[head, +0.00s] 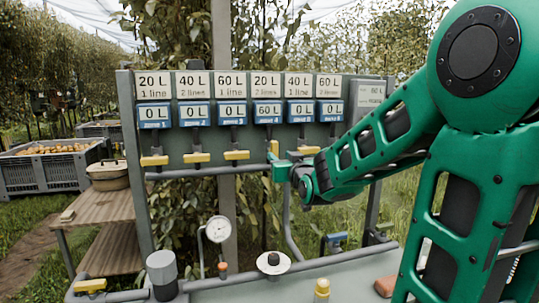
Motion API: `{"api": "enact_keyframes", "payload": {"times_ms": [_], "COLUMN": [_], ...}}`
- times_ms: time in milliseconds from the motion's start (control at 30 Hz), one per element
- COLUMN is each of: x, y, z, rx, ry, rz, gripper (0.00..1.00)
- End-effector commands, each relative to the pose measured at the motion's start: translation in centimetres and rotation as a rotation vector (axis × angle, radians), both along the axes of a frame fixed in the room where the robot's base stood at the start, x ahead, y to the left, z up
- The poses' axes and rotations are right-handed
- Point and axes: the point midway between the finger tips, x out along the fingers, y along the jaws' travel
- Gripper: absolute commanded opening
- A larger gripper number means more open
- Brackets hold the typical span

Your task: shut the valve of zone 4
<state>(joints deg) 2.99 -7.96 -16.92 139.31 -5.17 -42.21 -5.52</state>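The zone 4 valve has a yellow handle (274,147), which stands upright below the zone 4 meter (268,113). The yellow handles of zone 1 (154,160), zone 2 (196,157), zone 3 (237,155) and zone 5 (309,150) lie crosswise.
The other zone meters read 0 L. A pressure gauge (218,229), a grey cylinder (162,272) and a white disc with a dark knob (273,262) stand in front. A wooden side table (105,213) holds a lidded pot (108,175). A fruit crate (45,173) is far left.

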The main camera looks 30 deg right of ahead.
Motion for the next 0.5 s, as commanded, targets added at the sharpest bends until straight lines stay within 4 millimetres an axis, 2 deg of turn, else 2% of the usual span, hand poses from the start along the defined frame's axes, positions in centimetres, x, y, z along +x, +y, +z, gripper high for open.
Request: {"api": "enact_keyframes", "payload": {"times_ms": [300, 500], "x": [5.2, 7.3], "y": [-1.6, -2.2], "z": [-0.1, -0.1], "rx": [-0.001, -0.001], "ry": [0.002, 0.001], "rz": [-0.002, -0.002], "gripper": [0.38, 0.38]}}
